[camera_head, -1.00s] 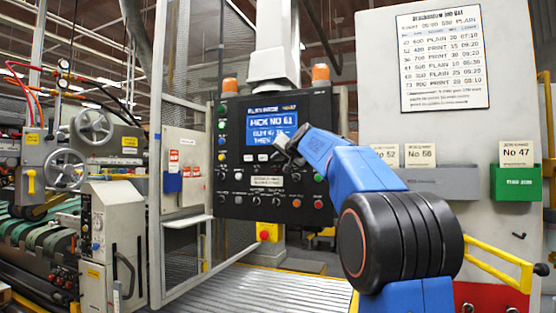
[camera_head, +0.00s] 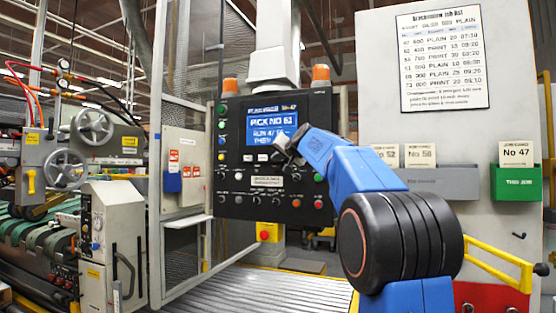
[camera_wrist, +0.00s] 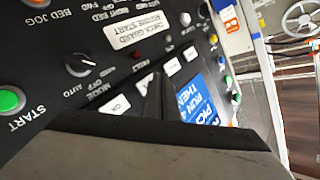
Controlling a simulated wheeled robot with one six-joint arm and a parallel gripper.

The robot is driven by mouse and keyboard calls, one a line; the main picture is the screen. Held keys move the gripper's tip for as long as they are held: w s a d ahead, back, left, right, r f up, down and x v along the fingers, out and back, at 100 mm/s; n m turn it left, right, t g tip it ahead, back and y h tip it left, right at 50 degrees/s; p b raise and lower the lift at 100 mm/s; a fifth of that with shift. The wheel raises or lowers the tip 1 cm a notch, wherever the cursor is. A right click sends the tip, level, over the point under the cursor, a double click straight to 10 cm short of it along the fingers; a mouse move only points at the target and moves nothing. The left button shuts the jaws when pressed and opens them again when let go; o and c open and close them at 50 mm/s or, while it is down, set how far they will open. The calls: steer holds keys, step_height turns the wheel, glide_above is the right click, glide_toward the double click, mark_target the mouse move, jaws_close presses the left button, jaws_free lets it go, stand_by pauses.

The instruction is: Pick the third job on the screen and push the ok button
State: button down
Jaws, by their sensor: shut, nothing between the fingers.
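The blue screen (camera_head: 271,127) on the black control panel (camera_head: 235,185) reads "PICK NO 61", with smaller lines partly hidden behind my gripper. My gripper (camera_head: 284,143) is shut and empty in front of the screen's lower right part. In the wrist view, my gripper's dark fingertips (camera_wrist: 156,92) lie over the row of white keys beside the screen (camera_wrist: 200,103). The white OK key (camera_wrist: 115,105) is visible beside the fingers, at the end of that row. I cannot tell whether the fingertips touch a key.
A green START button (camera_wrist: 10,100), a mode knob (camera_wrist: 80,65) and an orange bed jog button sit on the same panel. A printed job list (camera_head: 442,58) hangs on the wall at right. Job cards stand in a grey holder (camera_head: 440,182) and a green holder (camera_head: 516,183).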

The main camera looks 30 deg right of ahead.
stand_by(0.4)
steer(key=shift+w+d, duration=0.25)
steer(key=shift+d, duration=0.05)
steer(key=shift+w+d, duration=0.2)
steer(key=shift+d, duration=0.1)
stand_by(0.8)
steer(key=shift+a, duration=0.1)
stand_by(0.3)
steer(key=shift+s+a, duration=0.5)
steer(key=s+a, duration=0.1)
steer(key=a, duration=0.1)
steer(key=s+a, duration=0.2)
stand_by(0.7)
stand_by(3.4)
